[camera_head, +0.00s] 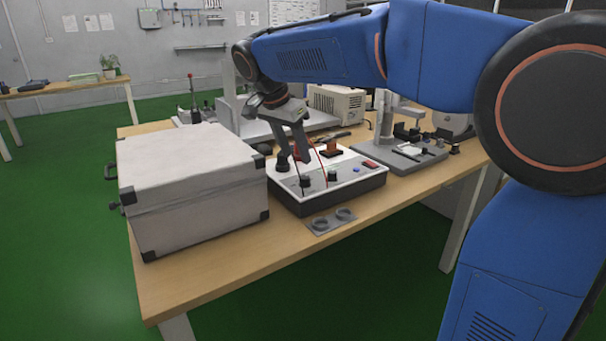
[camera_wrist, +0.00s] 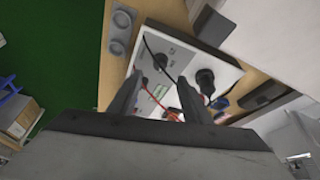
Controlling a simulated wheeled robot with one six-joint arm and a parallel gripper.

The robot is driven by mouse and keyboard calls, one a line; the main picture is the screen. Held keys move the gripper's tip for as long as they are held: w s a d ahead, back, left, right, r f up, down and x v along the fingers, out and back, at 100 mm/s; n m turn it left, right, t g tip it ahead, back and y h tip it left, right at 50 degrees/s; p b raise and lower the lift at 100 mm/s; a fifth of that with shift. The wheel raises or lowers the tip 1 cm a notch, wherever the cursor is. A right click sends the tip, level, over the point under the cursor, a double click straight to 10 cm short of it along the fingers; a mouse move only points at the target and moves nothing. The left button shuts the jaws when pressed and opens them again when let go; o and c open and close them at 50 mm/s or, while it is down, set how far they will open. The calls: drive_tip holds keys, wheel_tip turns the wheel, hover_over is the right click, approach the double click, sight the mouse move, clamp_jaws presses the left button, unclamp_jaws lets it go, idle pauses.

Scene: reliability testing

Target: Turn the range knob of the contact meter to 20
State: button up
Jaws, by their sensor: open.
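The contact meter (camera_head: 350,183) is a box with a white top and dark sides near the table's front edge; its panel also shows in the wrist view (camera_wrist: 185,52). A large black knob (camera_head: 283,163) stands at its left end and shows in the wrist view (camera_wrist: 205,78) near the right fingertip. Smaller black (camera_head: 305,181) and green-marked (camera_head: 332,174) parts sit along the front. I cannot read any scale or tell the range setting. My gripper (camera_head: 297,155) is open and empty above the panel; both fingers show in the wrist view (camera_wrist: 160,82), apart.
A large grey case (camera_head: 185,180) stands close on the left of the meter. A small plate with two rings (camera_head: 332,220) lies in front. Red and black leads (camera_wrist: 150,95) cross the panel. A grey stand (camera_head: 410,155) is at the right.

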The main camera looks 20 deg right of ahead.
sight(305, 177)
drive_tip(key=x, duration=0.8)
drive_tip(key=shift+d+f, duration=0.15)
drive_tip(key=shift+f, duration=0.2)
drive_tip(key=c, duration=1)
